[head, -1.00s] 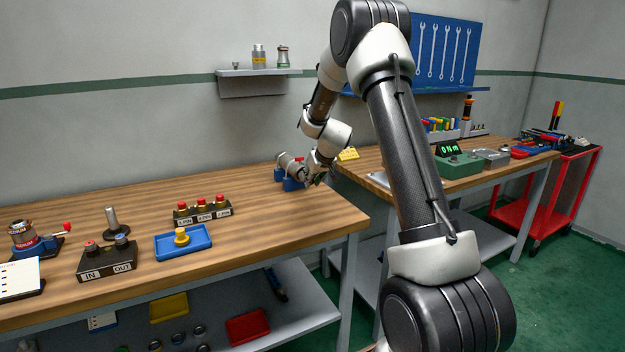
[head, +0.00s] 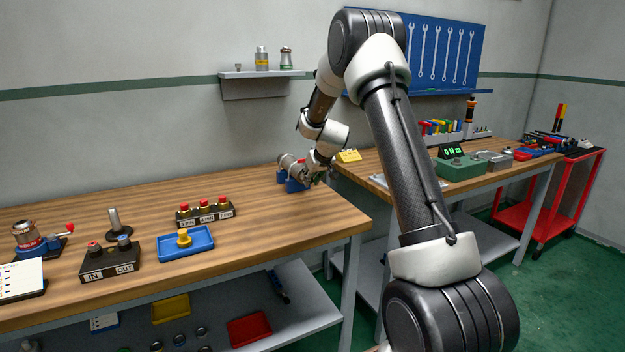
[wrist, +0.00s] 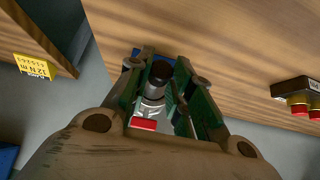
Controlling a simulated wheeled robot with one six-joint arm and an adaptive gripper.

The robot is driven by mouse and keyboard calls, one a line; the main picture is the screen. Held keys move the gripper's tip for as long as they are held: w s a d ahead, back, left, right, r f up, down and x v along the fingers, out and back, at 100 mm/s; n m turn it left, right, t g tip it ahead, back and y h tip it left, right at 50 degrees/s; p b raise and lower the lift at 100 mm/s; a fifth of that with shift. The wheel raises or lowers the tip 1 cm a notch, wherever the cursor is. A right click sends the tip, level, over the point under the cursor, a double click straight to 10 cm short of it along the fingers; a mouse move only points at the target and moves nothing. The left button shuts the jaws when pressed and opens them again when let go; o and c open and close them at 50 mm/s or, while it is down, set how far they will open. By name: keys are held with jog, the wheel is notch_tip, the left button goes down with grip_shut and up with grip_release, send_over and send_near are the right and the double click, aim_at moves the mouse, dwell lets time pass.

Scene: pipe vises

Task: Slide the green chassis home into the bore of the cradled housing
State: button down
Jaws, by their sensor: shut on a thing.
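The housing (head: 289,163), a grey cylinder, lies in a blue cradle (head: 296,185) near the far right end of the left bench. In the wrist view a silver body with a dark round end (wrist: 160,72) shows between my fingers; I cannot tell whether that end is the bore. My gripper (head: 318,173) is just right of the housing. How far the chassis is inside the bore is hidden.
A yellow block (head: 348,156) stands on the right bench, across a gap from the cradle. A red-knobbed button box (head: 206,212) and a blue tray (head: 187,243) sit nearer on the left bench. The bench top between them and the cradle is clear.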

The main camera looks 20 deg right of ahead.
jog(key=shift+w, duration=0.55)
jog(key=c, duration=1.2)
grip_release()
jog(key=v, duration=1.2)
jog(key=s+a+f+m+g, duration=0.1)
jog(key=s+f+g, duration=0.1)
jog(key=s+f, duration=0.25)
jog(key=shift+n+g, duration=0.3)
jog(key=shift+g, duration=0.5)
jog(key=shift+s+a+r, duration=0.95)
jog(key=shift+s+r, duration=1.05)
jog(key=shift+s, duration=4.6)
jog(key=shift+s+a+r, duration=1)
jog(key=shift+s+r, duration=1)
jog(key=shift+s, duration=4.65)
jog(key=shift+s+a+r, duration=0.95)
jog(key=shift+s+r, duration=1.05)
jog(key=shift+s, duration=4.6)
